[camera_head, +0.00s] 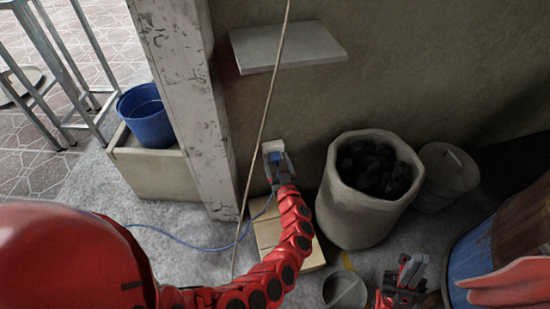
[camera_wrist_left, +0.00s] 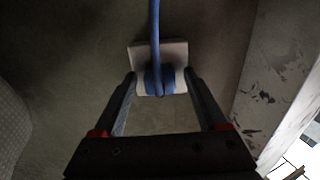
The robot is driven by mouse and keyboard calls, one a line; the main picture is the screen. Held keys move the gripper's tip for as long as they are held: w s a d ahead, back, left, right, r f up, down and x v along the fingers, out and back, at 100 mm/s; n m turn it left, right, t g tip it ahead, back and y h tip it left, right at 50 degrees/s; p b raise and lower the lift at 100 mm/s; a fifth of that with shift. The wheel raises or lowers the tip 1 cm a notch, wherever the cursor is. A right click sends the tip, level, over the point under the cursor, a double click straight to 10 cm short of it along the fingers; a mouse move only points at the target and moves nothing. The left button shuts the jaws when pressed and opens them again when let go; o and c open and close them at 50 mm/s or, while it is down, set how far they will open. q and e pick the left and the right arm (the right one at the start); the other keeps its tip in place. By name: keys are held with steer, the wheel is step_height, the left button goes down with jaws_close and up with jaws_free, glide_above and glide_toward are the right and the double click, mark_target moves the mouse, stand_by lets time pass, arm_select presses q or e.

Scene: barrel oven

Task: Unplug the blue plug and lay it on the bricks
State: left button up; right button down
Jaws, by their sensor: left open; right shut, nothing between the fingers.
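The blue plug (camera_head: 275,156) sits at a pale wall socket (camera_head: 270,146). In the left wrist view the plug (camera_wrist_left: 158,82) lies against the socket plate (camera_wrist_left: 176,52), with its blue cord running toward the top. My left gripper (camera_head: 276,163) is at the socket, open, with one finger on each side of the plug and visible gaps to it (camera_wrist_left: 160,74). The tan bricks (camera_head: 268,238) lie on the floor below, partly hidden by my left arm. My right gripper (camera_head: 408,270) is shut and empty at the lower right.
A blue cord (camera_head: 190,245) trails over the floor to the left. A thin rope (camera_head: 262,120) hangs in front of the wall. A concrete post (camera_head: 190,90) and a blue bucket (camera_head: 147,120) stand left. A coal-filled pot (camera_head: 350,205) stands right of the bricks. A shelf (camera_head: 285,48) juts out above.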

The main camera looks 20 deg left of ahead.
mark_target(277, 162)
stand_by(0.4)
arm_select(q)
jaws_close()
stand_by(0.4)
steer(key=shift+s+p, duration=0.1)
steer(key=shift+p, duration=0.2)
steer(key=shift+p+v, duration=1.35)
steer(key=shift+v, duration=1.55)
